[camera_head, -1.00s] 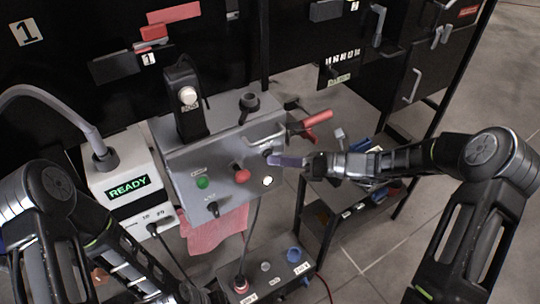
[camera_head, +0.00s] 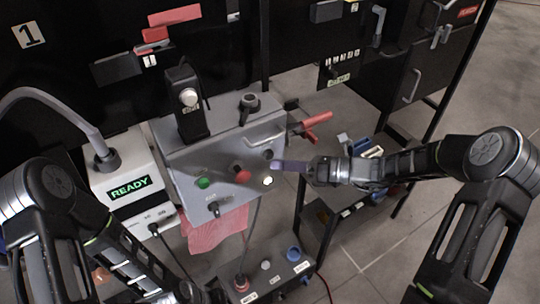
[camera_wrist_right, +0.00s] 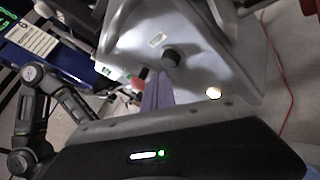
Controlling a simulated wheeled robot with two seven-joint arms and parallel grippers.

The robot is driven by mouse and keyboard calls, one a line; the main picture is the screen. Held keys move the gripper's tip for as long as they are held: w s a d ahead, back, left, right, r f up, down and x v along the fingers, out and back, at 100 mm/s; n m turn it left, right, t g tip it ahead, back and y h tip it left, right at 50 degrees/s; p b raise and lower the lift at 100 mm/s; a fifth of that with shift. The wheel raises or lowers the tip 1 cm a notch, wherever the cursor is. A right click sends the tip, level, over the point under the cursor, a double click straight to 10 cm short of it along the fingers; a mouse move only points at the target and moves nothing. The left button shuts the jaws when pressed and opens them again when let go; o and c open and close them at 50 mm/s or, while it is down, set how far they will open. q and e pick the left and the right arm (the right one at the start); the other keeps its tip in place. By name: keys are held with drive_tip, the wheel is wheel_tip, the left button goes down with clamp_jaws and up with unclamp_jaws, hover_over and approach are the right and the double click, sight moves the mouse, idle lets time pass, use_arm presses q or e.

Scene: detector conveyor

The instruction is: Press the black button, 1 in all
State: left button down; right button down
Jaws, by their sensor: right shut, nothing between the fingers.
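The black button (camera_head: 268,155) is a round dark cap on the right part of the grey control box's (camera_head: 225,150) sloping face. It shows in the right wrist view as a short black cylinder (camera_wrist_right: 172,57). My right gripper (camera_head: 274,166) is shut and empty, its purple-grey fingers pointing left at the box. Its tips are just below and right of the button in the head view. In the right wrist view the fingers (camera_wrist_right: 155,92) end close below the button, and I cannot tell whether they touch it. My left arm is at lower left, its gripper out of view.
The box also bears a green button (camera_head: 203,182), a red button (camera_head: 242,174), a lit white button (camera_head: 267,181), a black switch (camera_head: 213,208) and a metal handle (camera_head: 266,140). A white "READY" unit (camera_head: 120,170) stands left. A red-handled lever (camera_head: 318,119) is behind the gripper.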

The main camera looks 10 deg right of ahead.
drive_tip(key=s, duration=0.1)
drive_tip(key=s+d+p, duration=0.1)
drive_tip(key=s, duration=0.1)
drive_tip(key=s+d+p, duration=0.1)
drive_tip(key=shift+s, duration=0.3)
idle(0.9)
